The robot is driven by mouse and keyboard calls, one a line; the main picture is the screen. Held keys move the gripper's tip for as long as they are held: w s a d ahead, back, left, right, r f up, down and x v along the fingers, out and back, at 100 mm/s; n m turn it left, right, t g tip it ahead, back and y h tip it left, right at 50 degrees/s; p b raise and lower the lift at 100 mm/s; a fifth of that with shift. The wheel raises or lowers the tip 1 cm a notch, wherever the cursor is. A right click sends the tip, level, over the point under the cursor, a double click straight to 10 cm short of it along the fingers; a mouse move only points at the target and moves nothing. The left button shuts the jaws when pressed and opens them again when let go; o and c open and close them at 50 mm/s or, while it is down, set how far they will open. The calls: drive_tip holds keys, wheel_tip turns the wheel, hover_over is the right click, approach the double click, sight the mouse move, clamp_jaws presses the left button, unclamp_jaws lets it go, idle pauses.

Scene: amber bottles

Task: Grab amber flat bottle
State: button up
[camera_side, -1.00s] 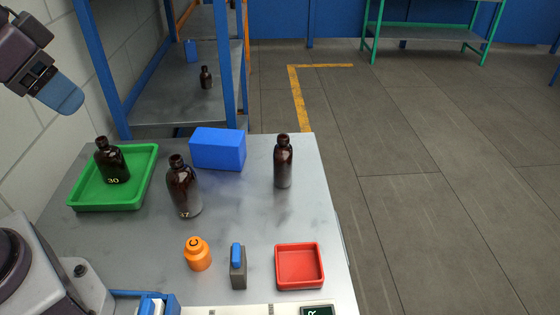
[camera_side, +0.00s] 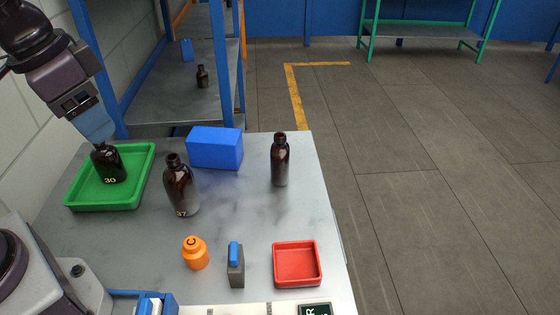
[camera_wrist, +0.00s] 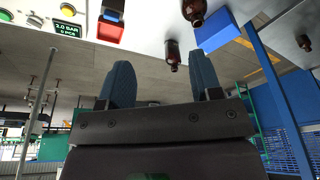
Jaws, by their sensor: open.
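Three dark amber bottles stand on the bench, and I cannot tell for sure which one is the flat one. The bottle marked 30 (camera_side: 109,169) stands in the green tray (camera_side: 78,203). The bottle marked 37 (camera_side: 180,188) stands to its right, and another bottle (camera_side: 280,163) stands farther right. My gripper (camera_side: 98,139) points down over the bottle marked 30, its blue fingers covering the neck; contact is unclear. In the wrist view my gripper (camera_wrist: 163,78) is open, with nothing visible held between the fingers. Bottle 30 does not show there.
An orange container (camera_side: 195,254), a grey block with a blue top (camera_side: 236,270) and a red tray (camera_side: 297,283) are at the front. A shelf with a small bottle (camera_side: 202,77) is behind the bench. The bench's middle right is clear.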

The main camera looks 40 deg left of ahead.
drive_tip(key=w+d+f+m+g+y, duration=0.25)
drive_tip(key=w+f+m+y, duration=0.4)
drive_tip(key=w+f, duration=0.45)
drive_tip(key=m+t+y, duration=0.7)
drive_tip(key=m+t, duration=0.1)
drive_tip(key=m, duration=0.6)
approach(281, 142)
drive_tip(key=a+f, duration=0.1)
drive_tip(key=a, duration=0.1)
drive_tip(key=s+a+f, duration=0.1)
drive_tip(key=a+f, duration=0.1)
drive_tip(key=s+a+f, duration=0.1)
drive_tip(key=a+f, duration=0.1)
drive_tip(key=shift+s, duration=0.25)
drive_tip(key=w+r+m+t, duration=0.1)
drive_tip(key=w+d+r+m+t, duration=0.1)
drive_tip(key=w, duration=0.1)
drive_tip(key=w+d+r+m+t, duration=0.1)
drive_tip(key=m, duration=0.1)
drive_tip(key=shift+w+d+r+y, duration=0.2)
drive_tip(key=shift+w+y, duration=0.05)
drive_tip(key=shift+w, duration=0.05)
drive_tip(key=x, duration=0.7)
drive_tip(key=shift+s+a+f, duration=0.15)
drive_tip(key=shift+s+f, duration=0.05)
drive_tip(key=shift+c, duration=0.2)
clamp_jaws()
